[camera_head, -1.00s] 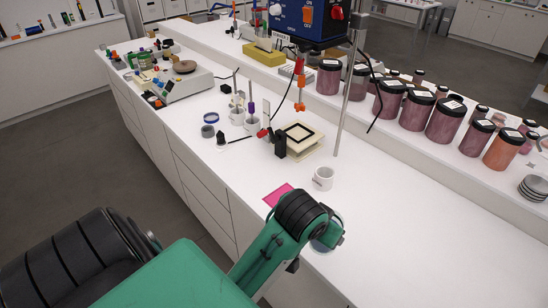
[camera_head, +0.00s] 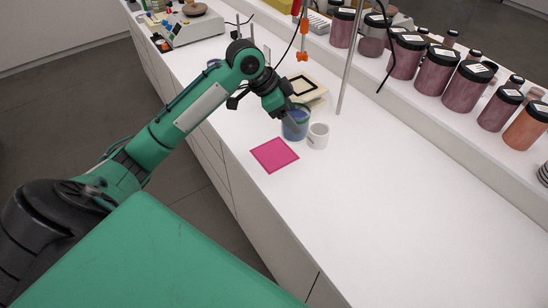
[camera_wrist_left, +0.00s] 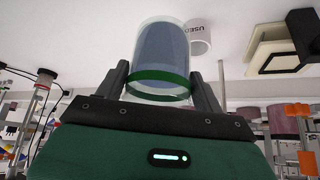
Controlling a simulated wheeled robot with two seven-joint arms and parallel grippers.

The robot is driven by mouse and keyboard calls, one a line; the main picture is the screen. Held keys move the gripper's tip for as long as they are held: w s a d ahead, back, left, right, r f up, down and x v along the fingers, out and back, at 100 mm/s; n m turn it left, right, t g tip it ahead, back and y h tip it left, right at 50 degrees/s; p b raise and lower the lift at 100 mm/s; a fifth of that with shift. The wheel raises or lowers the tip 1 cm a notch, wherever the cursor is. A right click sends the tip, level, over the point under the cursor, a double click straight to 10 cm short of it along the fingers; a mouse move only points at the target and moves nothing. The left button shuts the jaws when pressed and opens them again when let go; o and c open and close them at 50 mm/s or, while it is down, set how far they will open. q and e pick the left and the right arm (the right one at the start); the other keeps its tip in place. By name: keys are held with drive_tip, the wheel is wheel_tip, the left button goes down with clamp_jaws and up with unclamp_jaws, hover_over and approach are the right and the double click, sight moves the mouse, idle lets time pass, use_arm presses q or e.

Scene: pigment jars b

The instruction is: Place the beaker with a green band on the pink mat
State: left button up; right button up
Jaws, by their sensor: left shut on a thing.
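The beaker (camera_head: 295,125) is clear with bluish contents and a green band; the band shows plainly in the left wrist view (camera_wrist_left: 158,86). My left gripper (camera_head: 291,112) is shut on the beaker, with a dark finger on each side of it. The beaker is upright or nearly so, just behind and to the right of the pink mat (camera_head: 274,155). I cannot tell whether its base touches the counter. The pink mat lies flat and bare near the counter's front edge. My right gripper is not in view.
A cream framed block (camera_head: 303,88) and a thin metal pole (camera_head: 349,65) are behind. Lidded pigment jars (camera_head: 437,72) line the raised shelf. The counter to the right is clear.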

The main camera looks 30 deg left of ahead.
use_arm(q)
drive_tip(key=w+a+r+m+b, duration=0.1)
drive_tip(key=a+r, duration=0.5)
drive_tip(key=a, duration=0.1)
drive_tip(key=shift+g, duration=0.3)
wheel_tip(320, 180, down, 19)
drive_tip(key=p, duration=0.4)
drive_tip(key=shift+f, duration=0.1)
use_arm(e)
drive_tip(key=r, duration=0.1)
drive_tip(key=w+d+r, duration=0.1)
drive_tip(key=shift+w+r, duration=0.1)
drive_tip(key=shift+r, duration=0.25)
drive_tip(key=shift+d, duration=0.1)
use_arm(q)
drive_tip(key=o, duration=1.3)
drive_tip(key=shift+f, duration=0.15)
drive_tip(key=shift+c, duration=0.2)
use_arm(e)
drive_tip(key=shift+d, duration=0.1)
